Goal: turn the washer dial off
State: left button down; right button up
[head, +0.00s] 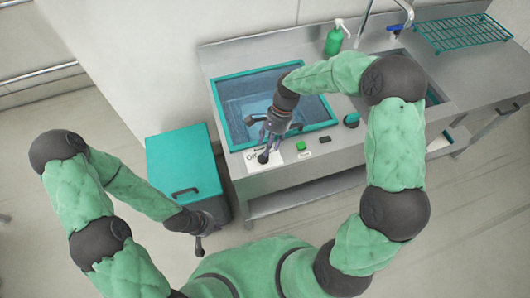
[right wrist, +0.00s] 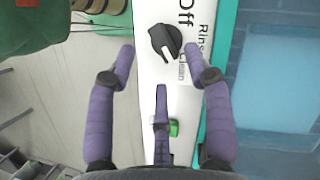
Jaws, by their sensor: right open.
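The washer dial (right wrist: 165,42) is a black knob on a white label plate, with "Off", "Rinse" and "Clean" printed around its right side. In the head view the dial (head: 263,158) shows at the front left corner of the washer, beside the "Off" print. I cannot tell which word its pointer marks. My right gripper (right wrist: 159,53) is open, its purple fingers spread either side of the dial and apart from it, a third finger below. It also shows in the head view above the dial. My left gripper (head: 200,247) hangs low by the teal-lidded bin, its fingers unclear.
The washer basin (head: 222,95) has a teal rim and holds water. A green button (head: 300,146), a dark switch (head: 325,139) and a teal-and-black knob (head: 352,119) sit along the front edge. A green soap bottle (head: 334,40) and teal rack (head: 462,33) stand behind. The teal-lidded bin (head: 180,160) is left.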

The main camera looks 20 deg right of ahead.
aim_at(263, 157)
jog(key=shift+x, duration=2.4)
grip_shut()
